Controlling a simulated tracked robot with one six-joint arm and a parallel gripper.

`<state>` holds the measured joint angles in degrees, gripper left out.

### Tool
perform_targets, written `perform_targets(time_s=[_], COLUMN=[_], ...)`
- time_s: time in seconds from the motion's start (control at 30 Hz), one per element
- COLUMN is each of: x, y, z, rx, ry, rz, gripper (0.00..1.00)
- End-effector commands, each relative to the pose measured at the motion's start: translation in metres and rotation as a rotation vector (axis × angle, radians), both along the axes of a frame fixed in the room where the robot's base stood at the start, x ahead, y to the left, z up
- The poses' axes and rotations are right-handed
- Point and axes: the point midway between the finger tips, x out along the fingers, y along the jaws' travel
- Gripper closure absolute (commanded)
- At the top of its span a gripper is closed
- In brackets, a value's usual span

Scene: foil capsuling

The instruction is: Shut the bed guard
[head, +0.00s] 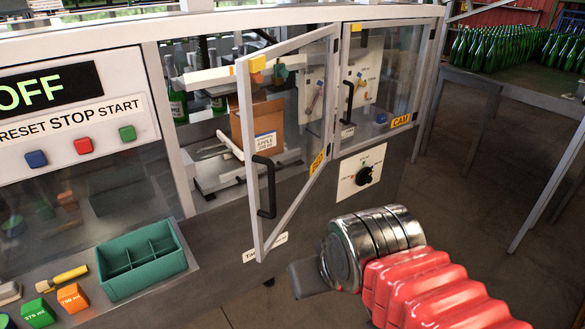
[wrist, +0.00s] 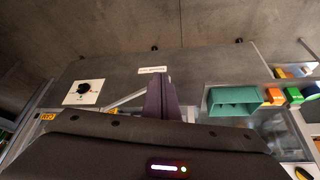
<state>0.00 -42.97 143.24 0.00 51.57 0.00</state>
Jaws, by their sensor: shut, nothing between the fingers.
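The bed guard (head: 292,135) is the clear framed door that stands open in the head view, swung out toward me from its right-hand side. My gripper (head: 294,277) is below and right of the door's lower corner, apart from the handle. In the wrist view my gripper's fingers (wrist: 160,80) are together with nothing between them. The handle cannot be made out in the wrist view.
The neighbouring CAM guard (head: 388,75) is shut. A black selector knob (head: 366,175) is below it. A green divided tray (head: 140,255) and coloured blocks (head: 73,297) sit on the ledge at left. A bottle table (head: 490,85) stands at right. Open floor lies between.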

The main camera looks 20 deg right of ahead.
Motion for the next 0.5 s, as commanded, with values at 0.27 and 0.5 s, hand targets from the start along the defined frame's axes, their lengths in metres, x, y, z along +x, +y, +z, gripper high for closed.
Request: perform_targets(time_s=[0.27,0.5], x=[0.0003,0.0068], y=[0.0000,-0.0025], z=[0.0006,0.0027], rx=[0.006,0.176], ry=[0.002,0.057], rz=[-0.008,-0.229], gripper=[1.00,1.00])
